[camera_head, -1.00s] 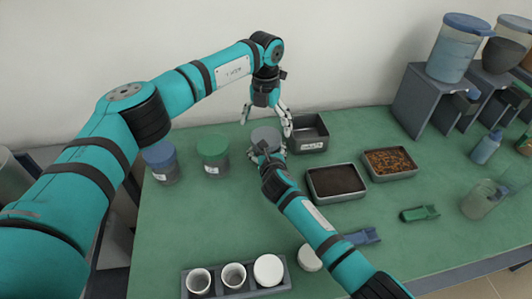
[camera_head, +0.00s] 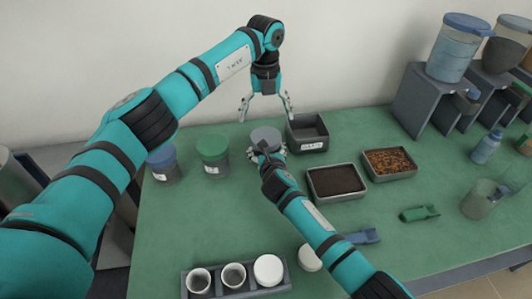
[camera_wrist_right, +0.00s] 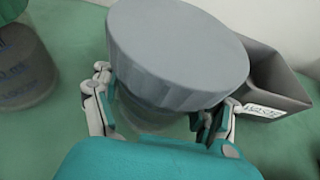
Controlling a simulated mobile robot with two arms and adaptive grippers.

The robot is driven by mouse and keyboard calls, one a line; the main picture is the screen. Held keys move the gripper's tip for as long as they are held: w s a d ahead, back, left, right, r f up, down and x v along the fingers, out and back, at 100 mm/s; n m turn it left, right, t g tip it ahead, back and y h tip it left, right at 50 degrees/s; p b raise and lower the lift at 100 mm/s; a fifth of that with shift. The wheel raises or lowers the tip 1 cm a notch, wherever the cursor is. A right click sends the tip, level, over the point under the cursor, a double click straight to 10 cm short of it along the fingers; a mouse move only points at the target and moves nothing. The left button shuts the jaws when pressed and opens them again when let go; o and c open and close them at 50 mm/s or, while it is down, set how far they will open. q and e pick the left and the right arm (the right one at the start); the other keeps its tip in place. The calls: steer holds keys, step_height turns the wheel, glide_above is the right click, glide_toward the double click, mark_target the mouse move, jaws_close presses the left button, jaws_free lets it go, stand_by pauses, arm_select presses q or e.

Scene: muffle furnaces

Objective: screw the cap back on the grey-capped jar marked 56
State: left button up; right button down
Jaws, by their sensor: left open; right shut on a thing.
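The grey cap (camera_head: 265,136) sits on top of its jar, and the right wrist view shows the cap (camera_wrist_right: 180,50) large and close, over the clear jar body (camera_wrist_right: 148,112). I cannot read a number on this jar. My right gripper (camera_head: 266,154) is shut on the jar body just below the cap; its fingers also show in the right wrist view on both sides of the jar. My left gripper (camera_head: 266,112) points down above the cap, open and empty, with its fingers spread wide and apart from the cap. The cap hides most of the jar.
Blue-capped (camera_head: 161,158) and green-capped (camera_head: 213,150) jars stand to the left. An empty grey bin (camera_head: 308,146) is close on the right, with two filled trays (camera_head: 336,194) (camera_head: 390,176) beyond. A cup rack (camera_head: 218,288) lies in front.

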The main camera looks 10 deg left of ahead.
mark_target(266, 136)
arm_select(q)
steer(key=shift+f, duration=0.1)
steer(key=shift+f, duration=3.95)
steer(key=c, duration=1.1)
steer(key=m, duration=0.3)
steer(key=o, duration=1.1)
